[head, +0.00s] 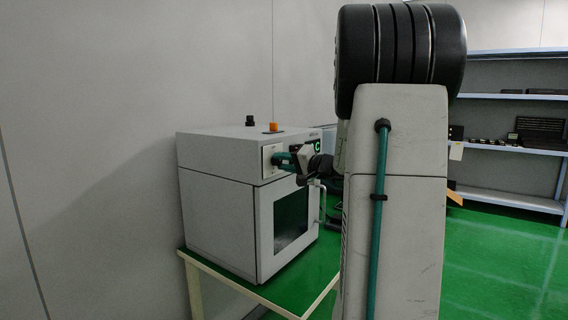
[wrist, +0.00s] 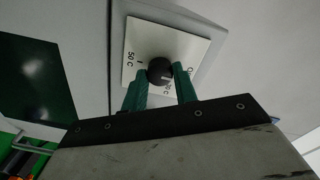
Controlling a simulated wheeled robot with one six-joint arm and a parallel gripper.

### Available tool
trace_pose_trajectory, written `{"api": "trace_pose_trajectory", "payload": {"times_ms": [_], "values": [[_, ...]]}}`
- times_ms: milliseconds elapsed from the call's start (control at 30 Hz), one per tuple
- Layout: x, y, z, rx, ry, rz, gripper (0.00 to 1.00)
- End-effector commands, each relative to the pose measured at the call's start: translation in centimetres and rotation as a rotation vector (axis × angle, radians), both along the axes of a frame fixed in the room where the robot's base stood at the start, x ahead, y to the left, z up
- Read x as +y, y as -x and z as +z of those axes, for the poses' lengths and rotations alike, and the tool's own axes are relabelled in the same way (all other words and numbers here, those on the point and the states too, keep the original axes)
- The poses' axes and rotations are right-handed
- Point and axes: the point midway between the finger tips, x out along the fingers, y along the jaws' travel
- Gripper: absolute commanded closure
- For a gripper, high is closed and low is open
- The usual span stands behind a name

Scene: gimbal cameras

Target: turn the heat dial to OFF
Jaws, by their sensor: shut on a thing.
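The heat dial (wrist: 159,70) is a round black knob on a white square plate (wrist: 138,45) in the wrist view. The plate carries a "50 C" marking and other marks partly hidden by a finger. A small light mark shows on the knob's lower right; which marking it points to is hard to tell. My gripper (wrist: 161,77) has its two teal fingers shut on the dial, one on each side. In the head view, my gripper (head: 283,159) is at the plate on the upper front of a grey oven-like cabinet (head: 222,220); the dial is hidden there.
The cabinet has a dark door window (head: 291,221) and a door handle (head: 320,203). An orange button (head: 273,127) sits on its top. It stands on a green-topped table (head: 240,281). Blue shelves (head: 510,148) stand behind at right. My arm blocks the middle right.

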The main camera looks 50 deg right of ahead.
Motion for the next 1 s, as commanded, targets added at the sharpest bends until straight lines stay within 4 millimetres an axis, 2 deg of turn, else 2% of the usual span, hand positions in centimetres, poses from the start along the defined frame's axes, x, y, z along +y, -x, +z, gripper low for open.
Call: {"api": "trace_pose_trajectory", "payload": {"times_ms": [333, 367, 400, 433, 767, 867, 1000], "values": [[0.0, 0.0, -0.1, 0.002, 0.001, 0.000, 0.94], [0.0, 0.0, -0.1, 0.002, 0.001, 0.000, 0.63], [0.0, 0.0, -0.1, 0.002, 0.001, 0.000, 0.52], [0.0, 0.0, -0.1, 0.002, 0.001, 0.000, 0.50], [-0.1, 0.5, 0.0, 0.001, 0.001, 0.000, 0.50], [-0.2, 1.7, 0.0, 0.002, 0.001, -0.003, 0.50], [-0.4, 4.2, 0.1, 0.002, 0.002, -0.005, 0.50]]}}
